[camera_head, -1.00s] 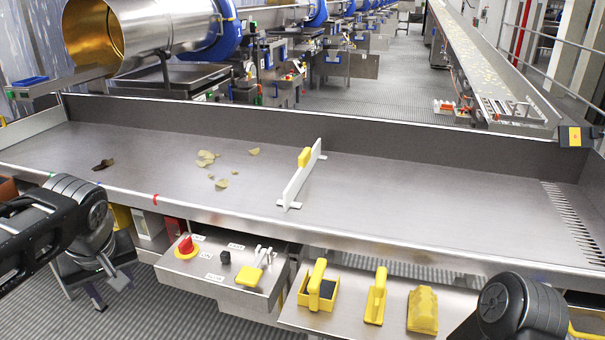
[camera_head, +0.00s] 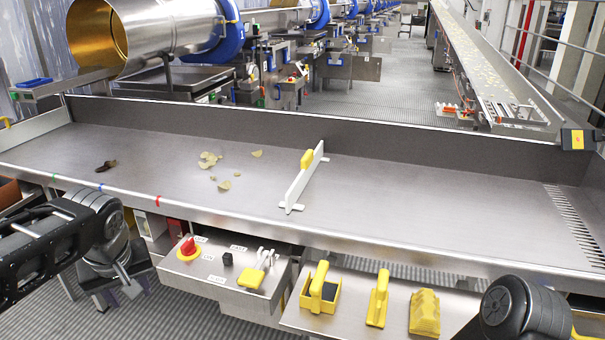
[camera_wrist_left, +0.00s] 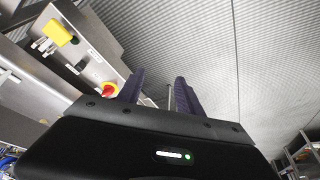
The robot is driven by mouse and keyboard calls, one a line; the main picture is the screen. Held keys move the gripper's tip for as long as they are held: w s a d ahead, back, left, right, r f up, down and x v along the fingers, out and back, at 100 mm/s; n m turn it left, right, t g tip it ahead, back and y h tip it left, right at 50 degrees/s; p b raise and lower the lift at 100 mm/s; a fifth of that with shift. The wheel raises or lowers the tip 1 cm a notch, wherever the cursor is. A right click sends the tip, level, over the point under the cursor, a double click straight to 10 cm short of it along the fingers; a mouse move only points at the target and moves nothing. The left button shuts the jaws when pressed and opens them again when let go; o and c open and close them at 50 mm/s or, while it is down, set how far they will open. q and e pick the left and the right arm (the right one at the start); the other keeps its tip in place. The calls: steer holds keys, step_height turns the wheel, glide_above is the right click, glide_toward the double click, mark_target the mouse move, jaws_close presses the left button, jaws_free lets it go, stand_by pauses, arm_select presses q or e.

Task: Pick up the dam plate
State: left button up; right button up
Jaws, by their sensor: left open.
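The dam plate (camera_head: 301,180) is a thin white upright plate with a yellow grip block (camera_head: 307,159) near its far end. It stands across the steel trough (camera_head: 430,195), just right of centre in the head view. My left arm comes in at the left, below the trough's front edge and well away from the plate. In the left wrist view my left gripper (camera_wrist_left: 158,90) is open, its two dark fingers apart with nothing between them. The plate does not show in that view. At the lower right only a joint of my right arm shows; its gripper is out of view.
Several chips (camera_head: 209,160) and a dark scrap (camera_head: 106,166) lie left of the plate. Below the trough are a control box (camera_head: 222,272) with a red knob and a shelf holding yellow tools (camera_head: 378,298). The trough's right half is clear.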

arm_select(q)
steer(key=d+f+m+g+h, duration=0.1)
steer(key=d+f+h, duration=0.1)
steer(key=d+f, duration=0.45)
steer(key=d+f+m+h, duration=0.15)
steer(key=d+f, duration=0.25)
steer(key=f, duration=0.6)
steer(key=d+f+m+g+h, duration=0.1)
steer(key=d+f+m, duration=0.1)
steer(key=d+f, duration=0.45)
steer(key=s+d+f+h, duration=0.1)
steer(key=s+d+f, duration=0.3)
steer(key=s+f, duration=0.5)
steer(key=s+d+f+h, duration=0.1)
steer(key=s+d+f, duration=0.3)
steer(key=s+f, duration=0.5)
steer(key=shift+f+g, duration=0.4)
steer(key=shift+f, duration=0.2)
